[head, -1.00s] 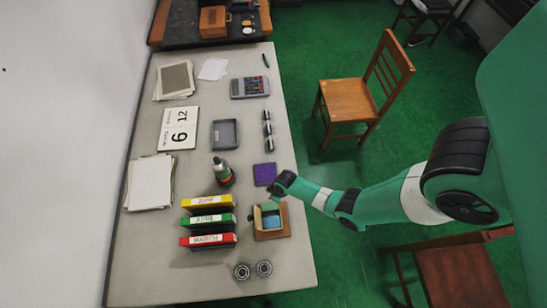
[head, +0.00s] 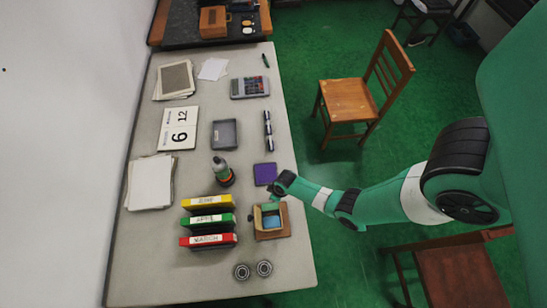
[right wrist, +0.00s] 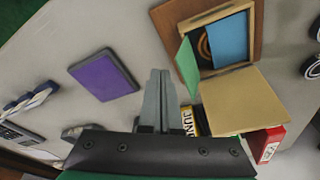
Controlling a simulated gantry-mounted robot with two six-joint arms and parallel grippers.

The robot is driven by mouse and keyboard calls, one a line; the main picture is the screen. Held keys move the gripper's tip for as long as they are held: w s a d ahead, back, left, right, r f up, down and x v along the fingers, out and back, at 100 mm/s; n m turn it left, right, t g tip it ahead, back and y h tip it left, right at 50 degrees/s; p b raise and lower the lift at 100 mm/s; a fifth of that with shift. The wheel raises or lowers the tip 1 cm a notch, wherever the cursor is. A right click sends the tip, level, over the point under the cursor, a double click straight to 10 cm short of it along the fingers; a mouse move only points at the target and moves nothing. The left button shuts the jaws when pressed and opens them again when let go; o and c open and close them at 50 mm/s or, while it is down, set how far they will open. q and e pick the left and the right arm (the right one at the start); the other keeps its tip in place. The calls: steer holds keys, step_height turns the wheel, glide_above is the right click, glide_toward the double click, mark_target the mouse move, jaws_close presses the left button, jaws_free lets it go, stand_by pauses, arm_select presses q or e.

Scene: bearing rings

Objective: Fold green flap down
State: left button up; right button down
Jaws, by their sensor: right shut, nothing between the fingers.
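A small wooden box (right wrist: 257,38) sits on a brown base (right wrist: 190,22) at the table's right edge; its base shows in the head view too (head: 287,234). Its green flap (right wrist: 187,66) stands raised on the left side in the right wrist view, and it is at the box's far side in the head view (head: 269,206). A tan flap (right wrist: 244,101) is swung outward. My right gripper (right wrist: 157,78) is shut and empty, beside the green flap, apart from it. My left gripper is not in view.
A purple pad (head: 265,174) lies just beyond the box. Two bearing rings (head: 264,268) lie near the front edge.

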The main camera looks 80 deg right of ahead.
steer(key=shift+f, duration=0.1)
steer(key=shift+f+b, duration=0.95)
steer(key=shift+b, duration=0.05)
steer(key=shift+s+a+r+p, duration=0.1)
steer(key=shift+s+a+p, duration=0.15)
steer(key=shift+a, duration=0.4)
steer(key=shift+s+a+p, duration=0.2)
steer(key=shift+a+p, duration=0.05)
steer(key=shift+a, duration=0.35)
steer(key=shift+s+a+p, duration=0.2)
steer(key=shift+s+a, duration=0.05)
steer(key=shift+a, duration=0.5)
steer(key=shift+s+a+p, duration=0.15)
steer(key=shift+s+a, duration=0.15)
steer(key=shift+a, duration=0.45)
steer(key=shift+s+a+p, duration=0.2)
steer(key=shift+s+a, duration=0.05)
steer(key=shift+a, duration=0.5)
step_height(320, 180, up, 8)
steer(key=p, duration=0.7)
steer(key=shift+p, duration=0.4)
